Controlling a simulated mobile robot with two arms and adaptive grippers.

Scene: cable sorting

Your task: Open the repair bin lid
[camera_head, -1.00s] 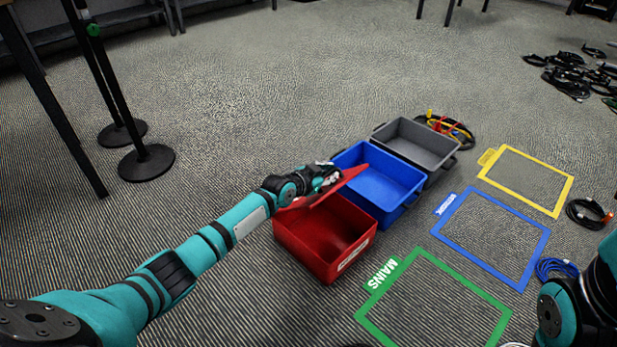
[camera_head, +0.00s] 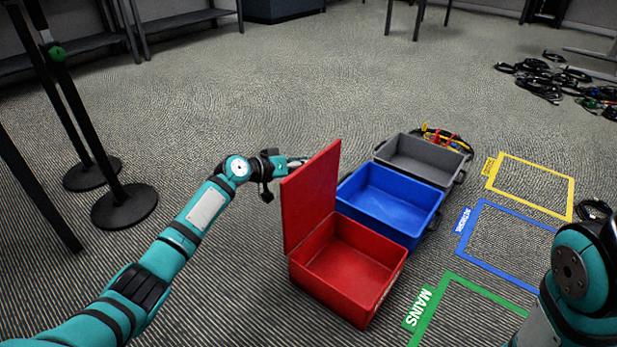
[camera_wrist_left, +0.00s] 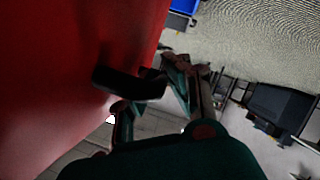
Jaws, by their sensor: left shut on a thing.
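The red bin (camera_head: 386,290) stands on the carpet with its inside in view, and it looks empty. Its red lid (camera_head: 312,195) stands about upright along the bin's left-back edge. My left gripper (camera_head: 290,163) is at the lid's outer face near the upper part, partly hidden behind it, and is shut on the lid. In the left wrist view the lid (camera_wrist_left: 70,70) fills the left side, with a dark part against it by my fingers (camera_wrist_left: 155,100). My right arm shows at the right edge; its gripper is out of view.
A blue bin (camera_head: 390,200) and a grey bin (camera_head: 425,160) stand behind the red one. Green, blue and yellow floor frames (camera_head: 435,315) lie to the right. Black stanchions (camera_head: 125,205) stand at left. Dark cables (camera_head: 545,82) lie at the far right.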

